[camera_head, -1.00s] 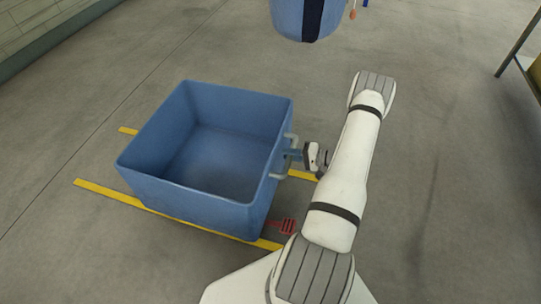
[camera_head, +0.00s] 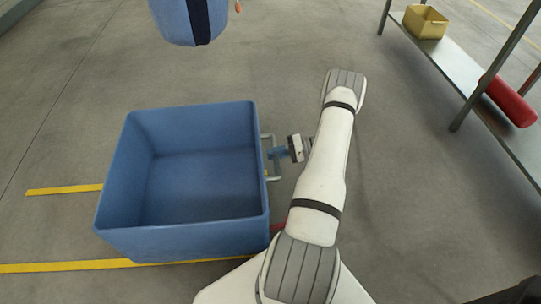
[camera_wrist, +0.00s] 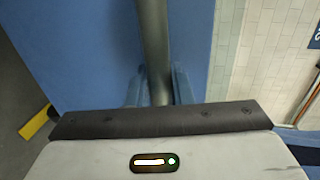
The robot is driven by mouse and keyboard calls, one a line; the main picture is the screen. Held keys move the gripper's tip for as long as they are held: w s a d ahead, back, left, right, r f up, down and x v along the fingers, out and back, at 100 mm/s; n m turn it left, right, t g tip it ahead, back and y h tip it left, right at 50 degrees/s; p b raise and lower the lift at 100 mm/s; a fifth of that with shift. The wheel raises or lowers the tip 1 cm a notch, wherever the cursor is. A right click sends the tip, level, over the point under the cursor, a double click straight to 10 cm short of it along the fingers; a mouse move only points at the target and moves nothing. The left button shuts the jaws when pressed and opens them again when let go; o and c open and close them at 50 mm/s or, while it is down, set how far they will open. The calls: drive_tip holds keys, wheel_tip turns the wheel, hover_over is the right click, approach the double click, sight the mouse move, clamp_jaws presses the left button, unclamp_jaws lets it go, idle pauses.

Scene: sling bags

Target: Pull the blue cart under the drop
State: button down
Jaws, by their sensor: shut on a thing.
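The blue cart (camera_head: 182,238) is an open, empty bin left of my arm in the head view. A grey bar handle (camera_head: 277,172) stands out from its right side. My gripper (camera_head: 276,153) is shut on this handle. In the wrist view the grey handle bar (camera_wrist: 153,40) runs between my two blue fingers (camera_wrist: 158,88), with the blue cart wall (camera_wrist: 90,45) behind it. A blue sling bag with a dark stripe (camera_head: 180,22) hangs at the top of the head view, beyond the cart and apart from it. Its upper part is cut off.
Yellow floor lines (camera_head: 65,267) run left from the cart. A metal table (camera_head: 462,72) on the right holds a yellow bin (camera_head: 425,21) and a red roll (camera_head: 511,101). The floor between my arm and the table is clear.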

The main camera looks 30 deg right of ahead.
drive_tip(key=shift+w+r, duration=0.1)
drive_tip(key=shift+w, duration=0.2)
drive_tip(key=c, duration=1.6)
unclamp_jaws()
drive_tip(key=shift+o, duration=1.3)
drive_tip(key=shift+s+a, duration=0.1)
drive_tip(key=shift+a, duration=0.05)
drive_tip(key=p+v, duration=0.1)
drive_tip(key=v, duration=0.7)
